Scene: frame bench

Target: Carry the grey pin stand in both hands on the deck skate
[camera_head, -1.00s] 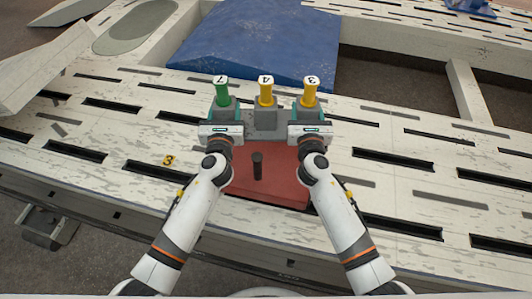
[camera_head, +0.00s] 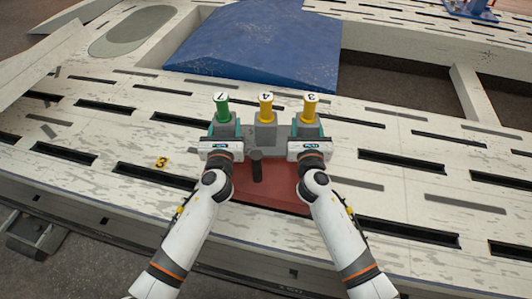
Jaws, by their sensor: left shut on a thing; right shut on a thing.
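The grey pin stand (camera_head: 265,140) carries one green pin (camera_head: 222,110) at the left and two yellow pins, one in the middle (camera_head: 265,108) and one at the right (camera_head: 310,107). All three stand upright with numbered tops. My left gripper (camera_head: 221,140) is shut on the stand's left end and my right gripper (camera_head: 308,140) on its right end. The red deck skate (camera_head: 268,196) lies on the near side, partly behind my arms. Its dark upright post (camera_head: 257,166) is in front of the stand. Whether the stand's underside touches the skate is hidden.
The pale slotted deck (camera_head: 400,185) spreads to both sides, with open slots in it. A blue sloped block (camera_head: 255,50) lies beyond the stand. A small yellow marker (camera_head: 161,162) is on the deck at the left. The deck's near edge runs below my arms.

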